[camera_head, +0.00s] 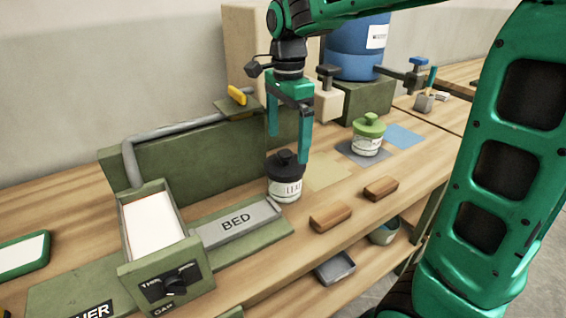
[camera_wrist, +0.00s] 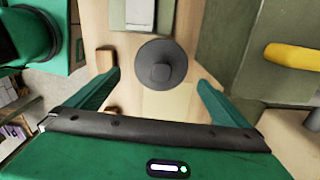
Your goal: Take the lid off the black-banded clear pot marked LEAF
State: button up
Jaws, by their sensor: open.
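The clear pot (camera_head: 285,191) with a black lid (camera_head: 286,162) stands upright on the wooden bench; its label shows only partly, and I cannot read it surely. The lid has a raised knob and sits on the pot. My gripper (camera_head: 288,148) is open and points down, its two fingers just above and to either side of the lid. In the wrist view the round dark lid (camera_wrist: 160,66) lies beyond and between the open fingertips (camera_wrist: 160,82). The fingers hold nothing, and I cannot tell if either touches the lid.
A green-lidded pot (camera_head: 367,142) stands to the right on a dark mat. Two brown blocks (camera_head: 331,219) lie in front right. A grey BED plate (camera_head: 236,222) and a green box with a white inside (camera_head: 152,225) are to the left. A green panel (camera_head: 195,160) stands behind.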

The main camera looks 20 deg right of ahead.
aim_at(285, 152)
jog(key=shift+w+a+f, duration=0.1)
jog(key=shift+a+f, duration=0.05)
jog(key=shift+f, duration=1.15)
jog(key=shift+a+f, duration=0.1)
jog(key=shift+f, duration=1.2)
jog(key=c, duration=0.9)
